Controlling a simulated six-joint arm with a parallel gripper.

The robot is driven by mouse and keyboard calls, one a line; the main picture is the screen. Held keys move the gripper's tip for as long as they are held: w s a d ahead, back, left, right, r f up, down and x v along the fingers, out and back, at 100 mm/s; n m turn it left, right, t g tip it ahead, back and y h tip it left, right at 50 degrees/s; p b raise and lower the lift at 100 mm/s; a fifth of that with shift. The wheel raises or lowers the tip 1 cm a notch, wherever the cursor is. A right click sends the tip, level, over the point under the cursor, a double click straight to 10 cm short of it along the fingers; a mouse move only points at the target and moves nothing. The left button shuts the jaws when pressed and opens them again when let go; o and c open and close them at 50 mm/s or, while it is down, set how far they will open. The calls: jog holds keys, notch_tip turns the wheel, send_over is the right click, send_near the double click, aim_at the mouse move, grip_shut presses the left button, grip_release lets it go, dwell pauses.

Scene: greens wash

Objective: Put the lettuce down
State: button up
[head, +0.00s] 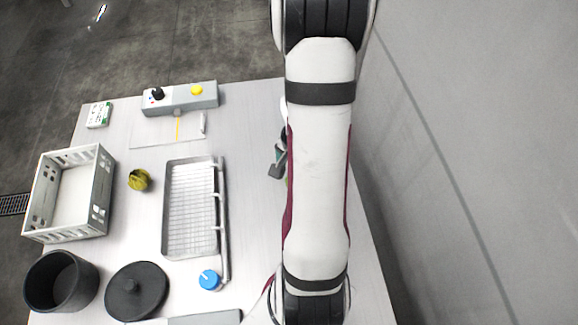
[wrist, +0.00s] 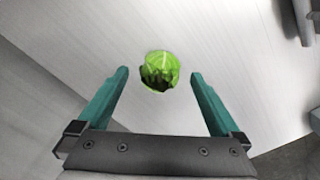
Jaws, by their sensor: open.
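The lettuce (wrist: 160,66) is a small bright green head with a dark patch on its lower side. In the wrist view it appears to sit on the pale tabletop, between and beyond the teal fingertips. My gripper (wrist: 160,74) is open, with a visible gap on both sides of the lettuce. In the head view my arm covers most of this area. Only a bit of the gripper (head: 278,162) shows at the arm's left edge, and the lettuce there is almost wholly hidden.
A control box (head: 180,99) is at the back.

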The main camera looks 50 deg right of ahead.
notch_tip(320, 180, down, 3)
jog(key=shift+r, duration=0.25)
jog(key=c, duration=1.5)
